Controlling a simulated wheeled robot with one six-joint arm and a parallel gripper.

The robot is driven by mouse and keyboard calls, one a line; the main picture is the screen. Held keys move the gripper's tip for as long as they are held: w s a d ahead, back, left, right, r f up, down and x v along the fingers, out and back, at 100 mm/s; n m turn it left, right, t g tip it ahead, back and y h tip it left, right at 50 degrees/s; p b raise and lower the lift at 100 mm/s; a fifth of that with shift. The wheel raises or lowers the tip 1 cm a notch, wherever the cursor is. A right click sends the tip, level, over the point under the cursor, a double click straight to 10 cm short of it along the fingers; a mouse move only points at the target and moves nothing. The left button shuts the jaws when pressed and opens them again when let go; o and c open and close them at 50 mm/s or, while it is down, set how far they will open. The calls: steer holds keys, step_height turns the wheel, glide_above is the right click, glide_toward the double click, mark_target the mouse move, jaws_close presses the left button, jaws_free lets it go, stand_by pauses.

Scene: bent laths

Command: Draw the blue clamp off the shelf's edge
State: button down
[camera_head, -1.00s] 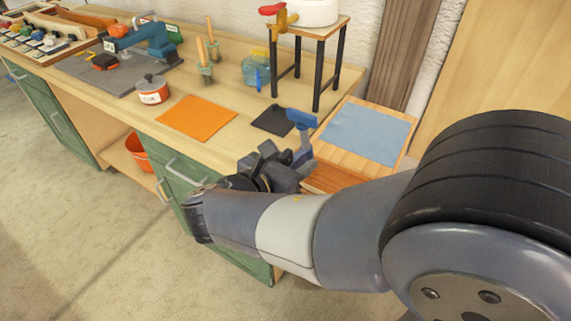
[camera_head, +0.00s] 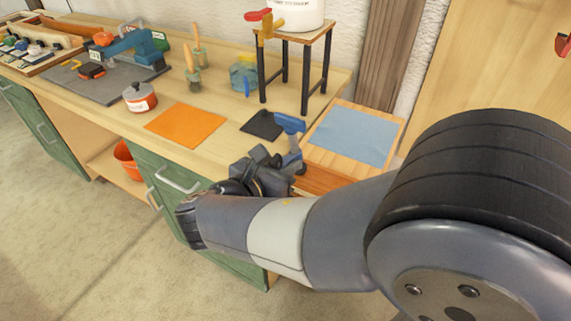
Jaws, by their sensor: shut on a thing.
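My gripper (camera_head: 287,170) is low in the middle of the head view, at the front edge of the workbench. It is shut on the blue clamp (camera_head: 290,123), whose blue head sticks up above the jaws. The clamp's lower part is hidden by the fingers. The shelf is a small stand with a wooden top (camera_head: 316,37) and dark legs, farther back on the bench. The clamp is apart from the shelf's edge in the picture. A red and yellow clamp (camera_head: 266,24) sits at the left edge of the shelf top.
A light blue mat (camera_head: 352,136) lies on a wooden board right of my gripper. A dark mat (camera_head: 262,125) and an orange mat (camera_head: 186,126) lie left of it. A pot (camera_head: 140,98), a jar (camera_head: 244,75) and a blue tool (camera_head: 137,47) stand farther back.

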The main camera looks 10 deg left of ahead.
steer(key=s+a+p, duration=0.3)
steer(key=s+a, duration=0.1)
steer(key=s, duration=0.5)
steer(key=shift+a, duration=0.2)
stand_by(1.2)
steer(key=shift+r, duration=0.1)
steer(key=shift+s+a+r+p, duration=0.3)
steer(key=shift+s+r+p, duration=0.3)
steer(key=shift+p, duration=0.25)
steer(key=shift+s+a+r+p, duration=0.3)
steer(key=shift+s+r+p, duration=0.25)
steer(key=shift+r+p, duration=0.25)
steer(key=shift+s+a+r+p, duration=0.3)
steer(key=shift+s+r+p, duration=0.3)
steer(key=shift+p, duration=0.25)
